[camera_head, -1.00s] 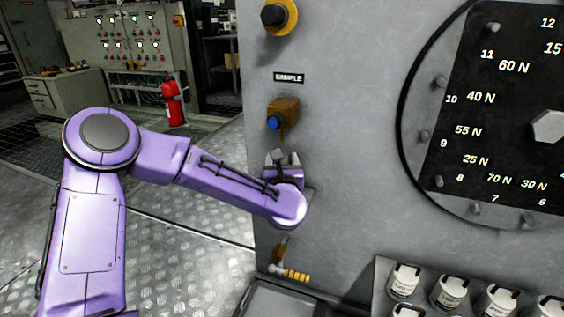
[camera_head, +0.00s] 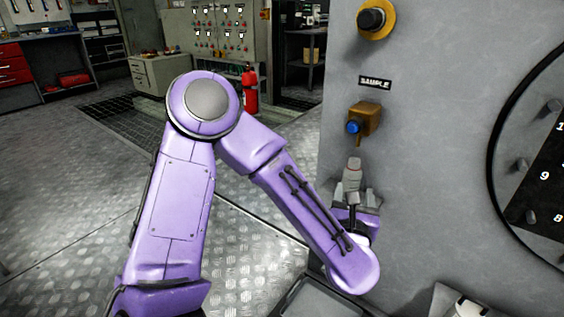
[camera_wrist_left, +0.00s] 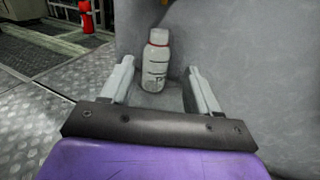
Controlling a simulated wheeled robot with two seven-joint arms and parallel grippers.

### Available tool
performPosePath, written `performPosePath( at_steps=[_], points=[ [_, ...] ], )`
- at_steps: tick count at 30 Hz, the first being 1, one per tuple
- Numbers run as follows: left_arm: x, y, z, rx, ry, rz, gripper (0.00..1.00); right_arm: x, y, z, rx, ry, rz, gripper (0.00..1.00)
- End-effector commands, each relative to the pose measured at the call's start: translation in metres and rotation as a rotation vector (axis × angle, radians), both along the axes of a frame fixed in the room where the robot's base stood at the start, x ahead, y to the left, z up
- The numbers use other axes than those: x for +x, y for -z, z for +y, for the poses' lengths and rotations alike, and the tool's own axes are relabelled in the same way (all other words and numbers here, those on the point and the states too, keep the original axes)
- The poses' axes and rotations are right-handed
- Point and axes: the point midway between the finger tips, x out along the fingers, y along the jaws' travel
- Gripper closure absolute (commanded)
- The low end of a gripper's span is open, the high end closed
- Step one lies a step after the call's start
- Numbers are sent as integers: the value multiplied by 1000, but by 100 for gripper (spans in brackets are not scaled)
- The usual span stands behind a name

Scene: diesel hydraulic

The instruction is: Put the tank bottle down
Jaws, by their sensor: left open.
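The tank bottle (camera_head: 352,172) is a small pale bottle with a reddish band near its top. It stands upright against the grey panel, below the blue button. It also shows in the left wrist view (camera_wrist_left: 156,62), with its base on a grey surface. My left gripper (camera_head: 355,194) is open, in front of and below the bottle in the head view. In the left wrist view its two fingers (camera_wrist_left: 158,80) lie on either side of the bottle, with gaps to both sides.
The grey panel (camera_head: 440,150) carries a blue button (camera_head: 353,127), a black knob on a yellow ring (camera_head: 373,20) and a SAMPLE label (camera_head: 375,83). A dark tray (camera_head: 310,298) lies below. A red fire extinguisher (camera_head: 250,90) stands behind. Metal floor at left is open.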

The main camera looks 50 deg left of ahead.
Motion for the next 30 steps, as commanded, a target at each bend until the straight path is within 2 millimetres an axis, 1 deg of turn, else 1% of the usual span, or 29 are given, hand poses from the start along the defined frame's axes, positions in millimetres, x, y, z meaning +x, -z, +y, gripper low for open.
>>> performPosePath(
  at_steps=[2, 4, 5, 6, 8, 9, 10, 11, 12, 15, 18, 19, 21, 30],
  points=[
    [-2, 37, -5, 147, 47, 170, 40, 0, 0, 0, 0, 0, 0, 34],
    [-11, 97, -11, 408, 154, 456, 40, 0, 1, 0, 0, 0, 0, 34],
    [-20, 129, -14, 547, 222, 605, 40, 0, 0, 0, 0, 0, 0, 34],
    [-38, 174, -17, 746, 336, 806, 40, 0, 0, 0, 0, 0, 0, 34],
    [-74, 237, -18, 1048, 543, 1087, 40, 0, 0, 0, 0, 0, 0, 34],
    [-104, 274, -17, 1238, 696, 1245, 40, 0, 0, 0, 0, 0, 0, 34],
    [-127, 297, -15, 1373, 819, 1344, 40, 0, 0, 0, 0, 0, 0, 34],
    [-150, 318, -13, 1497, 947, 1429, 40, 0, 0, 0, 0, 0, 0, 34],
    [-181, 340, -9, 1647, 1114, 1514, 40, 0, 0, 0, 0, 0, 0, 34],
    [-245, 374, 1, 1924, 1483, 1612, 40, 0, 0, 0, 0, 0, 0, 34],
    [-279, 387, 7, 2067, 1710, 1614, 40, 0, 0, 0, 0, 0, 0, 34],
    [-284, 388, 8, -2062, -1722, -1591, 40, 0, 0, 0, 0, 0, 0, 34],
    [-289, 389, 9, -2041, -1722, -1556, 40, 0, 0, 0, 0, 0, 0, 34],
    [-287, 389, 8, -2047, -1722, -1561, 40, 0, 0, 0, 0, 0, 0, 34]
  ],
)
